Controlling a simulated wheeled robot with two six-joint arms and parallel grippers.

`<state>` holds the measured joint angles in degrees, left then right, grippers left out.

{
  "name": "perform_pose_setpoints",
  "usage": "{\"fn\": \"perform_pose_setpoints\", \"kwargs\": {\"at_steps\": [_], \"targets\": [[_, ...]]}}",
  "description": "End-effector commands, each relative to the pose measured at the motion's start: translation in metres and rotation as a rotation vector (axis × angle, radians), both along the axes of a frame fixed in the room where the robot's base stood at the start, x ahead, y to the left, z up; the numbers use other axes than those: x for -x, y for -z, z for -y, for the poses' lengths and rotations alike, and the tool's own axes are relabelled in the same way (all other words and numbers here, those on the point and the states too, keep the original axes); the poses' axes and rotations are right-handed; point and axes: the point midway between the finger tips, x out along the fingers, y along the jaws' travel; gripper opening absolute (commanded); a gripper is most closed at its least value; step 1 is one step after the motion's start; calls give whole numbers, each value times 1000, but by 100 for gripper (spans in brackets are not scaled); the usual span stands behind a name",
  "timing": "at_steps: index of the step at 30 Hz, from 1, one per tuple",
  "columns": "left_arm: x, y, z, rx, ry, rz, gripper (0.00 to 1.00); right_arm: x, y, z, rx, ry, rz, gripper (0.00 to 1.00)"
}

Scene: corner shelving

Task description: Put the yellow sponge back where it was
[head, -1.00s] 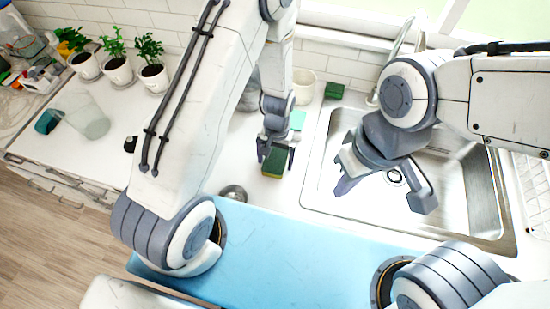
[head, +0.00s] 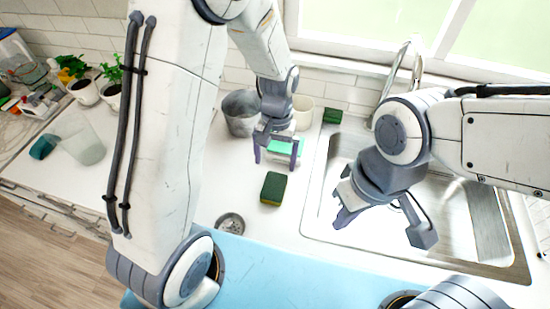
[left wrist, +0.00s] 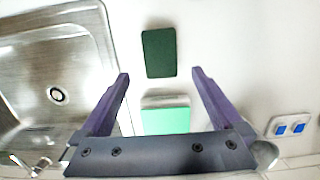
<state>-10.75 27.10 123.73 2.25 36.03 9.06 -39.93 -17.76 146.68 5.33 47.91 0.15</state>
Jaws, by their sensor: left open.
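The yellow sponge (head: 273,188) lies flat on the white counter left of the sink, dark green face up, with a thin yellow edge showing. It appears as a dark green block in the left wrist view (left wrist: 158,53), beyond the fingertips. My left gripper (head: 278,158) is open and empty, behind the sponge and apart from it. In the left wrist view its two fingers (left wrist: 160,75) are spread wide, with a mint-green block (left wrist: 165,120) between and below them. My right gripper (head: 378,230) hangs over the sink, its fingers wide apart with nothing between them.
The steel sink (head: 465,215) is to the right, with a faucet (head: 400,65) behind it. A second green sponge (head: 332,116) and a grey pot (head: 240,113) stand near the back wall. A small round metal dish (head: 231,222) sits near the front edge.

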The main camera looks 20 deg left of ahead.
Motion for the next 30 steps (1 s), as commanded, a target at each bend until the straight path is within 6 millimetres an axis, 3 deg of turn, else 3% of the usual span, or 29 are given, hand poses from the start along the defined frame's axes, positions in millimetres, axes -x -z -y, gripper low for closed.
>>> {"fn": "perform_pose_setpoints", "kwargs": {"at_steps": [4, 7, 12, 15, 19, 24, 30], "targets": [[5, -18, 8, 5, 33, 12, 100, 0, 2, 0, 0, 0, 0, 0], [25, -43, 28, 18, 117, 37, 100, 0, 1, 0, 0, 0, 0, 0], [89, -92, 62, 58, 339, 90, 100, 0, 1, 0, 0, 0, 0, 0], [127, -111, 71, 85, 460, 116, 100, 0, 1, 0, 0, 0, 0, 0], [163, -123, 73, 111, 574, 136, 100, 0, 1, 0, 0, 0, 0, 0], [181, -127, 71, 125, 632, 145, 100, 0, 1, 0, 0, 0, 0, 0], [182, -127, 71, 125, 633, 144, 100, 0, 1, 0, 0, 0, 0, 0]]}}
